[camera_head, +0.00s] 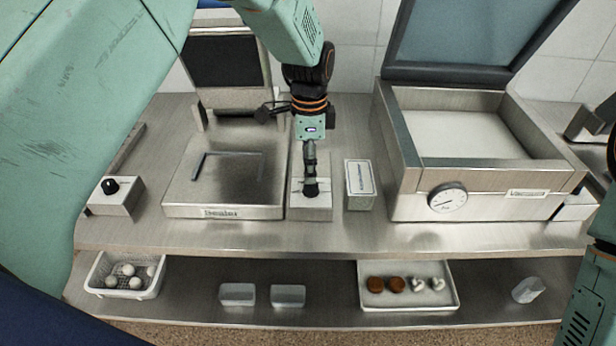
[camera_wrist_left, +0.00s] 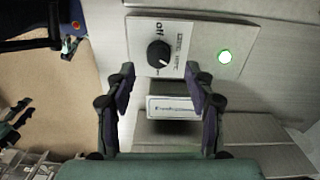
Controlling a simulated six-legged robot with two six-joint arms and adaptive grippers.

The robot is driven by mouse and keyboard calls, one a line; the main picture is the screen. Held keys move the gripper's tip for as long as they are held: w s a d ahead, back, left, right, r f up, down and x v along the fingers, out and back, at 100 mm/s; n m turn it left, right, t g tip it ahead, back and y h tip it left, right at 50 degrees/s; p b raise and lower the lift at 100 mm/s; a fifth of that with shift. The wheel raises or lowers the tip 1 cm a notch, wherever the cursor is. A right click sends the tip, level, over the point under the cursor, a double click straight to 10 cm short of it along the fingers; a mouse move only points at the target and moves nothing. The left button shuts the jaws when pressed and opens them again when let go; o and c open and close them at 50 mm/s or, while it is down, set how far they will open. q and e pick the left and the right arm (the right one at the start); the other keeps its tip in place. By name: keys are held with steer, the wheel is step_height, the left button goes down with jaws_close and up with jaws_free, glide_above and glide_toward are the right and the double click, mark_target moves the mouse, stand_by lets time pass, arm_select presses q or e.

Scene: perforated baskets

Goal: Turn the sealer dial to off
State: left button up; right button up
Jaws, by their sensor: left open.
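The black sealer dial (camera_wrist_left: 158,54) sits on a pale panel marked "off", with a lit green lamp (camera_wrist_left: 226,57) beside it. A small light mark shows on the knob's lower right; its exact setting is hard to read. In the head view the dial (camera_head: 311,189) is on a narrow metal box (camera_head: 312,209). My left gripper (camera_head: 310,168) is above this box, pointing down. In the wrist view its fingers (camera_wrist_left: 162,85) are apart, with the dial in line with the gap; contact cannot be told. My right gripper is not in view.
A flat-topped machine (camera_head: 228,187) stands left of the narrow box; a label box (camera_head: 360,199) stands right. A large open-lidded chamber (camera_head: 520,208) with a gauge (camera_head: 447,199) is farther right. Another small box with a black knob (camera_head: 110,187) is far left. A basket (camera_head: 103,269) and tray (camera_head: 408,307) rest below.

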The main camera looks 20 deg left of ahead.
mark_target(311, 188)
arm_select(q)
steer(key=f, duration=0.3)
steer(key=shift+s+d+f, duration=0.15)
steer(key=shift+d+f, duration=0.25)
steer(key=shift+f, duration=0.35)
steer(key=shift+a+f, duration=0.2)
steer(key=shift+f, duration=0.2)
steer(key=shift+c, duration=0.3)
steer(key=shift+d+r, duration=0.1)
steer(key=shift+d, duration=0.05)
steer(key=c, duration=0.3)
jaws_close()
